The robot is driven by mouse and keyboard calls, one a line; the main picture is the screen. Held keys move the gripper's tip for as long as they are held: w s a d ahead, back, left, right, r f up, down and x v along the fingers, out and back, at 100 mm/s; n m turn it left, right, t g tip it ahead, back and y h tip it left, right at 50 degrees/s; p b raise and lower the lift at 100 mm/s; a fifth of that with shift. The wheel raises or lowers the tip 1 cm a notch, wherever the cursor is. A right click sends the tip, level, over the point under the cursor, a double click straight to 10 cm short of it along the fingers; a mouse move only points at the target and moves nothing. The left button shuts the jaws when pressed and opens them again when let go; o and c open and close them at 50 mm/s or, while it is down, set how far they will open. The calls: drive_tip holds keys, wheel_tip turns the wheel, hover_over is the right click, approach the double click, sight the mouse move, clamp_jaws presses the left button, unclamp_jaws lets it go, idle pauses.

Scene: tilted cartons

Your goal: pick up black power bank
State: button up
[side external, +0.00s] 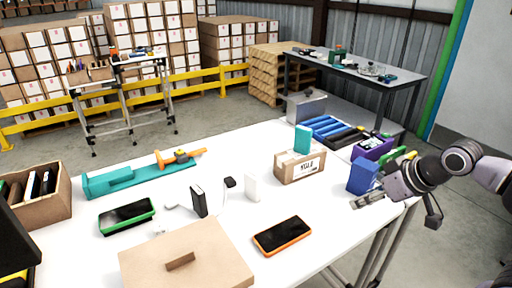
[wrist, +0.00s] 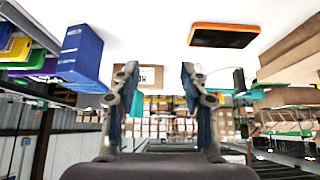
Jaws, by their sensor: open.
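The black power bank (side external: 199,200) appears to be the small dark block standing upright on the white table, left of the middle in the side view. In the wrist view, a small dark upright item (wrist: 239,82) right of my fingers may be it; I cannot tell for sure. My gripper (side external: 364,201) is at the table's right edge, beside the blue box (side external: 362,176) and far to the right of the power bank. In the wrist view my gripper (wrist: 158,76) has its two fingers apart with nothing held between them.
An orange-edged phone (side external: 283,236) lies between my gripper and the power bank. A white block (side external: 252,188) and a dark charger (side external: 229,183) stand beside the power bank. A small carton (side external: 299,167), a green-edged phone (side external: 127,216) and a large cardboard box (side external: 215,262) are around.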

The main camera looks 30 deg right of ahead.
drive_tip(key=shift+o, duration=0.4)
drive_tip(key=w+a+r, duration=0.5)
drive_tip(key=w, duration=0.4)
drive_tip(key=n+g, duration=0.2)
drive_tip(key=g, duration=0.1)
hover_over(196, 198)
drive_tip(key=s+d, duration=0.1)
drive_tip(key=d, duration=0.1)
drive_tip(key=shift+y, duration=0.3)
drive_tip(key=f, duration=0.6)
drive_tip(key=shift+s+a+f, duration=0.15)
drive_tip(key=shift+s+f, duration=0.05)
drive_tip(key=shift+f, duration=0.15)
drive_tip(key=x, duration=1)
drive_tip(key=shift+w+a+f, duration=0.1)
drive_tip(key=shift+w+a, duration=0.1)
drive_tip(key=shift+w, duration=0.15)
clamp_jaws()
